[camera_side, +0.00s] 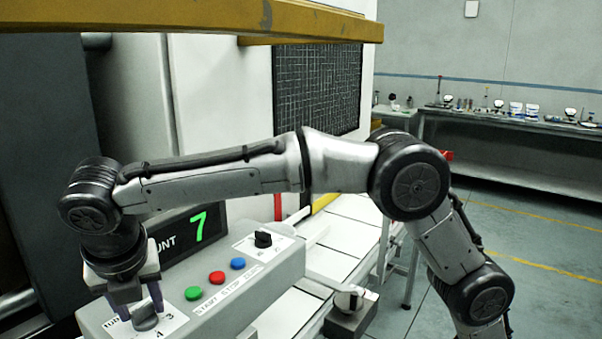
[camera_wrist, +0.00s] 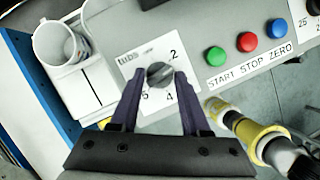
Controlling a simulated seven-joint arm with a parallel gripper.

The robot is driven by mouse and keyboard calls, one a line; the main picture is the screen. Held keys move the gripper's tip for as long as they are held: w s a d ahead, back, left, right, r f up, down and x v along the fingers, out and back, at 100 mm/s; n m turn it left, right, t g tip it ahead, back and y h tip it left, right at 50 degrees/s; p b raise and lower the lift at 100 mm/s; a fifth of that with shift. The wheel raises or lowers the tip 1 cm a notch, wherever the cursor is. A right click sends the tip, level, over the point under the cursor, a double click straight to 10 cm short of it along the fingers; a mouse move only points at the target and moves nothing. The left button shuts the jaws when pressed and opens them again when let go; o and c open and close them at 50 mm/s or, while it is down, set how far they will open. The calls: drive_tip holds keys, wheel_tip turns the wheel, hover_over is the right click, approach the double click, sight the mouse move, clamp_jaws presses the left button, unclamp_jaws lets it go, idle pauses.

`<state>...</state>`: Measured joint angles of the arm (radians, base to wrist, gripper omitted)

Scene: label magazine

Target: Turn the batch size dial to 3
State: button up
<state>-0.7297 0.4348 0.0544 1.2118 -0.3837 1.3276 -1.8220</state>
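The batch size dial (camera_wrist: 160,74) is a grey knob on a white label plate on the control box. In the wrist view the printed 2, 4 and 5 show around it; in the side view the dial (camera_side: 146,318) has 4 and 3 at its front edge. Which number it points to is not clear. My gripper (camera_wrist: 160,72) is directly over the dial, fingers pointing down, one on each side of the knob. The fingers look spread, with a small gap to the knob. The side view also shows my gripper (camera_side: 137,303) there, partly hiding the dial.
Green (camera_side: 193,293), red (camera_side: 217,277) and blue (camera_side: 238,263) buttons sit right of the dial, labelled START STOP ZERO. Beyond them is a black knob (camera_side: 263,239). A display (camera_side: 198,227) reads 7. In the wrist view a white cup-like holder (camera_wrist: 62,42) stands left of the box.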

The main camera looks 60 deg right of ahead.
drive_tip(key=n, duration=0.2)
drive_tip(key=n+y, duration=0.1)
drive_tip(key=n, duration=0.1)
drive_tip(key=n+y, duration=0.1)
drive_tip(key=n, duration=0.1)
drive_tip(key=shift+d+t, duration=0.25)
drive_tip(key=shift+t, duration=0.05)
drive_tip(key=v, duration=1.4)
drive_tip(key=d+r+m, duration=0.2)
drive_tip(key=d+r, duration=0.2)
drive_tip(key=d, duration=0.6)
drive_tip(key=s+d+f+m, duration=0.1)
drive_tip(key=s+d+m, duration=0.5)
drive_tip(key=d, duration=0.5)
drive_tip(key=shift+s+d+m+t, duration=0.3)
drive_tip(key=shift+s+m+t, duration=0.1)
drive_tip(key=shift+s, duration=0.2)
drive_tip(key=shift+f, duration=0.1)
